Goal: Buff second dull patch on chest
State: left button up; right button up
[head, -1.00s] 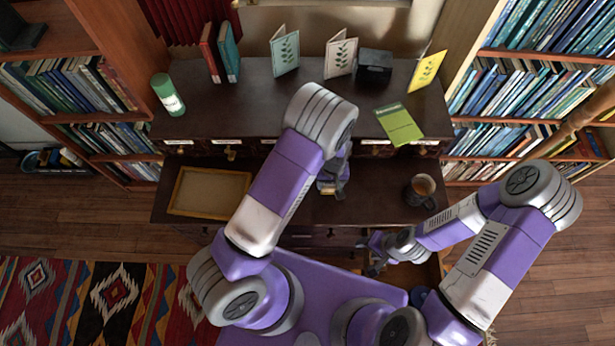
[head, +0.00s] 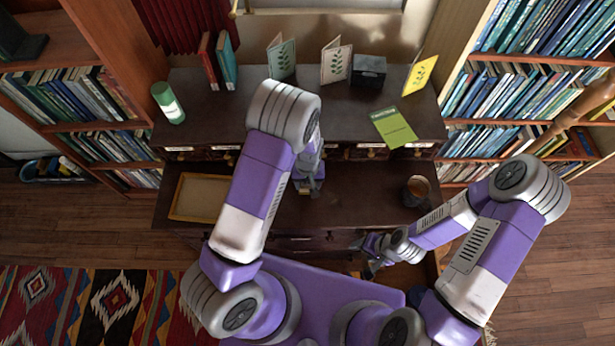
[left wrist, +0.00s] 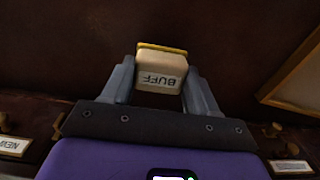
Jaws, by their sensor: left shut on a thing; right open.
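The chest (head: 355,207) is dark brown wood with an upper top, a row of small labelled drawers and a lower ledge. My left gripper (head: 309,188) is over the middle of that ledge. In the left wrist view its fingers (left wrist: 160,88) are shut on a cream block marked BUFF (left wrist: 160,75) with a yellow edge. The block is at or just above the dark surface; contact cannot be told. No dull patch stands out clearly in either view. My right gripper (head: 368,262) is open and empty in front of the chest, low at the right.
A shallow framed tray (head: 182,214) lies left on the ledge and a mug (head: 417,188) stands right. The upper top holds a green canister (head: 168,103), books, cards, a dark box (head: 369,71) and a green leaflet (head: 393,127). Bookshelves flank the chest.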

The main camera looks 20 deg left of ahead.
aim_at(308, 184)
pick_arm(q)
jog(key=shift+r+p, duration=1.7)
jog(key=shift+r, duration=0.8)
